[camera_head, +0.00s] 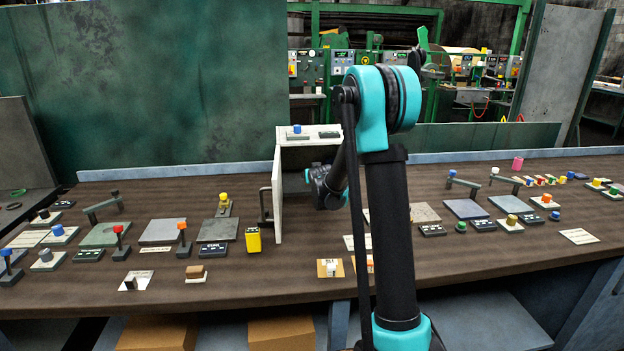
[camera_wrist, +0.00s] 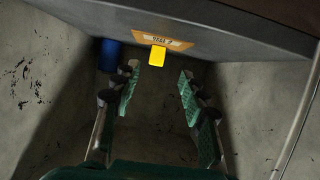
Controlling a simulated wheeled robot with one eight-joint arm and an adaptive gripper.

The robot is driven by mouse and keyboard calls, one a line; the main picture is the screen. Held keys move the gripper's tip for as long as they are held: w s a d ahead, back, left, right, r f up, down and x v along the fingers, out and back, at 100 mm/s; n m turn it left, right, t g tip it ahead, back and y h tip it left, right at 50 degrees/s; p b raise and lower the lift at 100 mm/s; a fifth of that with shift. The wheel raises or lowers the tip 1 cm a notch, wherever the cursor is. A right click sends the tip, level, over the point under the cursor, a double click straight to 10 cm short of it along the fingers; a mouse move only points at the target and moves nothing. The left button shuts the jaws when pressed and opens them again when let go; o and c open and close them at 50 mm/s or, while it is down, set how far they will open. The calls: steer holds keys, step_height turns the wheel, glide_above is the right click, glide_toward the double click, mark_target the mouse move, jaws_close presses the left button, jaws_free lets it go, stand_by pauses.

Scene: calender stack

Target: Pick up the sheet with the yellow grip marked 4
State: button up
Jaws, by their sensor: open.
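In the wrist view, my gripper (camera_wrist: 160,76) is open, its two green-padded fingers apart with nothing between them. A small yellow block (camera_wrist: 157,56) is just beyond the fingertips, between their lines. It sits below a tan label plate (camera_wrist: 165,41) on a dark grey edge; the lettering is too small to read surely, and I cannot make out a 4. A blue cylinder (camera_wrist: 110,55) is left of the yellow block, near the left finger. In the head view, my fingers are hidden; my wrist reaches to the white cabinet (camera_head: 308,144). I cannot make out the sheet.
Grey walls (camera_wrist: 40,90) flank my fingers closely in the wrist view. The white cabinet's door (camera_head: 277,195) stands open. The brown bench (camera_head: 300,235) holds several levers, knobs and plates, and a yellow block (camera_head: 253,240) stands near the door.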

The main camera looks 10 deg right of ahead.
steer(key=shift+d+x, duration=0.15)
steer(key=shift+x, duration=1.5)
steer(key=shift+d+x, duration=0.1)
steer(key=shift+x, duration=1.55)
steer(key=shift+f, duration=0.1)
steer(key=shift+s, duration=0.1)
jaws_close()
